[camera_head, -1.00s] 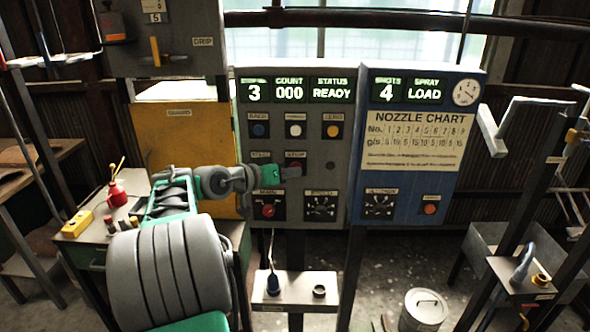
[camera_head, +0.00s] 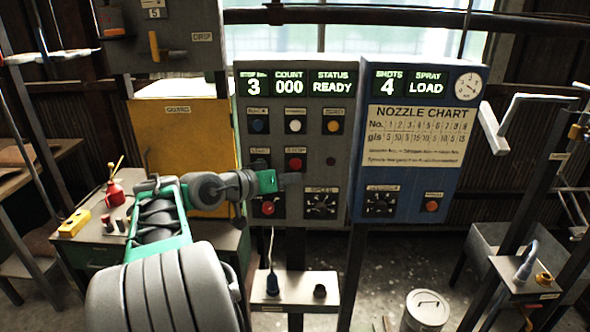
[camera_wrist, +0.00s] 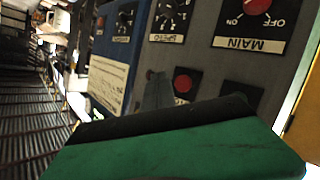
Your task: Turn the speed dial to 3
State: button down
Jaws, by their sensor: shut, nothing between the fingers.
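The speed dial (camera_head: 321,204) is a black knob on a dark square plate with light marks, low on the right of the grey panel (camera_head: 340,125). Its label looks like SPEED upside down in the wrist view, where the dial (camera_wrist: 172,14) shows at the top edge, partly cut off. I cannot read its setting. My gripper (camera_head: 291,180) is shut and empty, in front of the panel, above and left of the dial, apart from it. In the wrist view its grey fingers (camera_wrist: 158,91) point toward the panel beside a red button (camera_wrist: 184,84).
The red MAIN switch (camera_head: 268,207) is left of the dial. A red button (camera_head: 295,163) is just above my gripper. A blue panel (camera_head: 410,200) on the right bears a similar dial (camera_head: 381,203). A small stand (camera_head: 293,288) is below.

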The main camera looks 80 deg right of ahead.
aim_at(321, 208)
jog(key=z, duration=2.8)
